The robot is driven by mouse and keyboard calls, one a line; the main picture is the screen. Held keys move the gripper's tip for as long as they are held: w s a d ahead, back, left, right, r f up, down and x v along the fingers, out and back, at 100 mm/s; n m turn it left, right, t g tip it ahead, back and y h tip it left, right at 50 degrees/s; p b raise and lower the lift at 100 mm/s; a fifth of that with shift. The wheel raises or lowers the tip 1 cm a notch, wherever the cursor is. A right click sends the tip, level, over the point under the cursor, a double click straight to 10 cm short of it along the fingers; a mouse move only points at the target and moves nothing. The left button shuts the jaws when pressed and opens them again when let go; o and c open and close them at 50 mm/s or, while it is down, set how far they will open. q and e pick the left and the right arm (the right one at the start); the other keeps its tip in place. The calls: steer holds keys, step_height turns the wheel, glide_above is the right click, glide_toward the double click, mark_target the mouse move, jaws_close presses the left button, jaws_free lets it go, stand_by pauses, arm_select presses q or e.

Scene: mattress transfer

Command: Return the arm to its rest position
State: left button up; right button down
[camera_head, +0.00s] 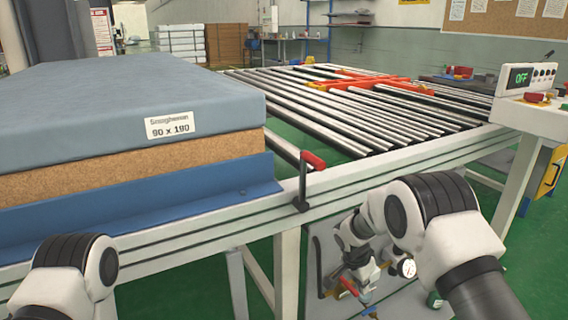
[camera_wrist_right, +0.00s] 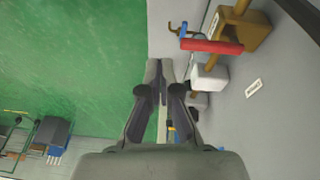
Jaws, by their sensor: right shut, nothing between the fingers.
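My right arm (camera_head: 435,215) comes in from the lower right and bends down in front of the conveyor's front rail. My right gripper (camera_head: 363,287) hangs low beside a grey panel (camera_head: 395,300) under the conveyor. In the right wrist view the right gripper (camera_wrist_right: 161,72) has its fingers together with nothing between them. Part of my left arm (camera_head: 75,275) shows at the lower left; its gripper is out of view. A blue-grey mattress (camera_head: 90,105) with a size label lies at the left, apart from my right gripper.
The roller conveyor (camera_head: 330,115) has an orange frame (camera_head: 375,83) on it. A red-handled lever (camera_head: 309,175) rises from the front rail. In the wrist view, a red-handled fitting (camera_wrist_right: 211,47) is close to the fingers; green floor (camera_wrist_right: 70,60) is clear at left.

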steer(key=s+d+f+g, duration=0.1)
steer(key=s+f+g, duration=0.2)
steer(key=s+f, duration=0.8)
steer(key=s+a+f+n+g+y, duration=0.1)
steer(key=s+f+n+y, duration=0.15)
steer(key=s, duration=1.05)
steer(key=s+a+f+n+g+y, duration=0.1)
steer(key=s+f+n, duration=0.15)
steer(key=s, duration=1.15)
steer(key=s+r+n+t, duration=0.1)
steer(key=s+n+t, duration=0.1)
steer(key=s, duration=0.2)
arm_select(q)
step_height(320, 180, up, 27)
steer(key=p, duration=2.7)
arm_select(e)
step_height(320, 180, up, 28)
steer(key=w+n+t, duration=0.2)
steer(key=n, duration=0.2)
steer(key=shift+w+d+n, duration=0.15)
steer(key=shift+n, duration=0.15)
arm_select(q)
steer(key=shift+o, duration=0.2)
steer(key=shift+r, duration=0.1)
